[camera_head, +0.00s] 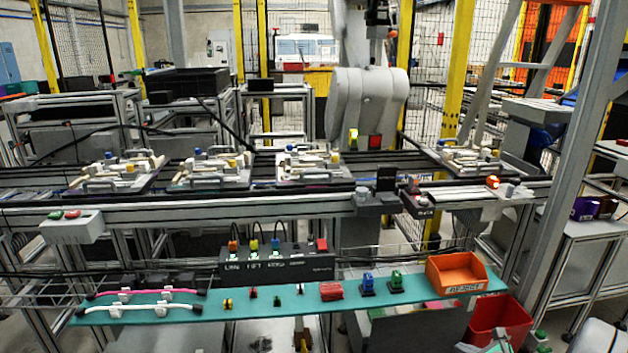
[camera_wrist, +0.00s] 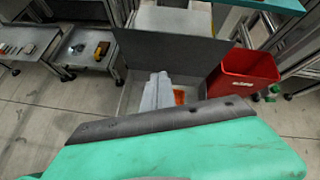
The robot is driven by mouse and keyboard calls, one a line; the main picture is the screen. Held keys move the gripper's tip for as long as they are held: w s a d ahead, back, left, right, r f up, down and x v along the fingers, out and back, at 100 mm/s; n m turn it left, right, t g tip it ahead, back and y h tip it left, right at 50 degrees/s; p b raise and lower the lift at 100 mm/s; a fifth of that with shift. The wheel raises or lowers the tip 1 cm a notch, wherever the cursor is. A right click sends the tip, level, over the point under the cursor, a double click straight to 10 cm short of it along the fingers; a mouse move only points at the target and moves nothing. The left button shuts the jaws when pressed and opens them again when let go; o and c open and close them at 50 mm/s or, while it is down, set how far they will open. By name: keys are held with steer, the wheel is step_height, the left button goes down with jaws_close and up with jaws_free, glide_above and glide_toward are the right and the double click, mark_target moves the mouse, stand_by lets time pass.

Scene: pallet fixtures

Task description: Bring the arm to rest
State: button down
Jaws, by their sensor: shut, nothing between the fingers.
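In the head view, no arm of mine clearly reaches over the teal shelf (camera_head: 240,304) or the fixtures. Small green and dark shapes show at the bottom edge, right of centre, too cut off to identify.
Several pallet fixtures (camera_head: 213,172) stand along the conveyor rail. The shelf carries small coloured parts and an orange bin (camera_head: 462,274). A red bin (camera_head: 497,322) stands below, also in the wrist view (camera_wrist: 246,76), beside a grey open box (camera_wrist: 205,95). Floor (camera_wrist: 60,110) shows at left there.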

steer(key=s+a+r+n+g+p, duration=0.2)
steer(key=a+r+n+g+p, duration=0.45)
steer(key=a+r+n, duration=1.15)
steer(key=s+a+r+n+p, duration=0.4)
steer(key=s+a+r+n, duration=0.1)
steer(key=s+r+n, duration=0.1)
steer(key=s+a+r+n+h+p, duration=0.1)
steer(key=s+a+r+n+p, duration=0.4)
steer(key=s+r, duration=0.4)
steer(key=shift+s+a+r+n+g+h, duration=0.15)
steer(key=shift+s+a+n+g+h, duration=0.25)
steer(key=shift+s+n, duration=0.8)
steer(key=shift+w+a, duration=0.1)
steer(key=shift+a, duration=0.1)
